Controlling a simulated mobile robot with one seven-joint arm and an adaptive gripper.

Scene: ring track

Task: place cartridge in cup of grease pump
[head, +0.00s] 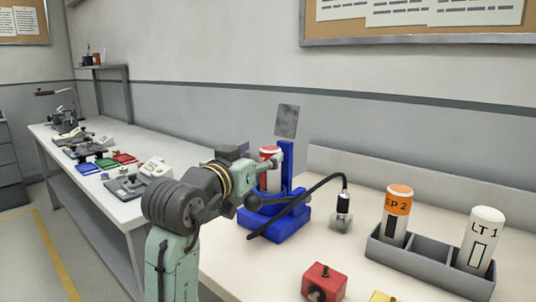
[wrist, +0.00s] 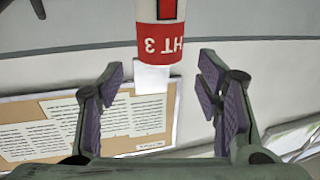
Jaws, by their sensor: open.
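A white cartridge with a red end (head: 269,178) stands upright at the blue grease pump (head: 275,226) in the head view. Its lower end and the cup are partly hidden by my arm and the pump, so I cannot tell how it sits in the cup. In the wrist view the cartridge (wrist: 152,35) shows inverted, with a red band marked HT 3. My gripper (wrist: 162,68) is open, its two fingers spread on either side of the cartridge's end with clear gaps. In the head view my gripper is beside the cartridge and partly hides it.
A grey rack (head: 428,273) at right holds an orange-topped cartridge (head: 396,215) and a white LT 1 cartridge (head: 481,240), with an empty slot between. A black hose (head: 300,198) arcs beside the pump to a metal fitting (head: 343,205). A red block (head: 323,283) lies in front.

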